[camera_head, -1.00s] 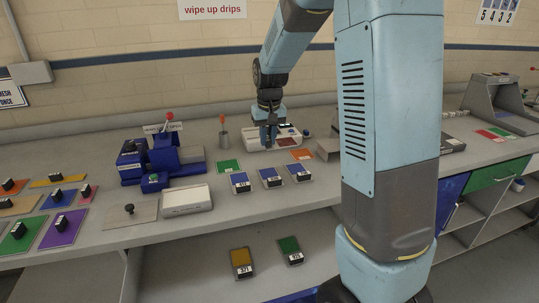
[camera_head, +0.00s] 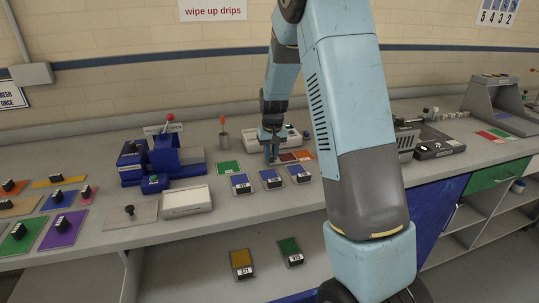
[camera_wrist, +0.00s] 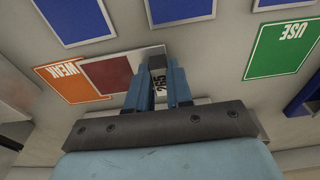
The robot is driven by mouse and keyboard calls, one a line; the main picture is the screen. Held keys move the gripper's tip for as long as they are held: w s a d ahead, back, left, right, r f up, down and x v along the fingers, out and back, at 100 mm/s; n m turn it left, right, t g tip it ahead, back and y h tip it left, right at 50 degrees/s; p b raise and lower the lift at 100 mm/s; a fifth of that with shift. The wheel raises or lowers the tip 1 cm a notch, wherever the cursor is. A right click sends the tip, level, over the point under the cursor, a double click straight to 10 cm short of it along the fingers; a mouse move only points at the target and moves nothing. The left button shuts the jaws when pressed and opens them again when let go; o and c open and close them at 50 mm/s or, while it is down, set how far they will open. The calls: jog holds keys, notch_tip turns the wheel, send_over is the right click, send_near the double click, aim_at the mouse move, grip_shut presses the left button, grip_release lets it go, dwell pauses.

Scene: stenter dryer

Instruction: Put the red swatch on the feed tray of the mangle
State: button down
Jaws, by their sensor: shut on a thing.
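The red swatch is a dark red square on a grey plate (camera_wrist: 108,76) with a black block handle labelled 265 (camera_wrist: 159,80). My gripper (camera_wrist: 159,92) is shut on this handle. In the head view the swatch (camera_head: 288,157) is low over the bench, beside my gripper (camera_head: 272,160). It overlaps the orange WEAK card (camera_wrist: 70,84) in the wrist view; I cannot tell whether it touches it. A blue machine (camera_head: 165,158) with a red-knobbed lever, possibly the mangle, stands to the left. A pale flat box (camera_head: 186,202) lies in front of it; I cannot tell which part is the feed tray.
Several blue swatches (camera_head: 271,179) lie in front of my gripper. A green USE card (camera_head: 228,168) lies to its left and a white device (camera_head: 262,135) behind it. Several coloured swatches (camera_head: 62,228) fill the bench's left end. Two more lie on the lower shelf (camera_head: 200,262).

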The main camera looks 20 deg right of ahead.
jog(key=shift+f, duration=0.15)
jog(key=c, duration=1)
grip_release()
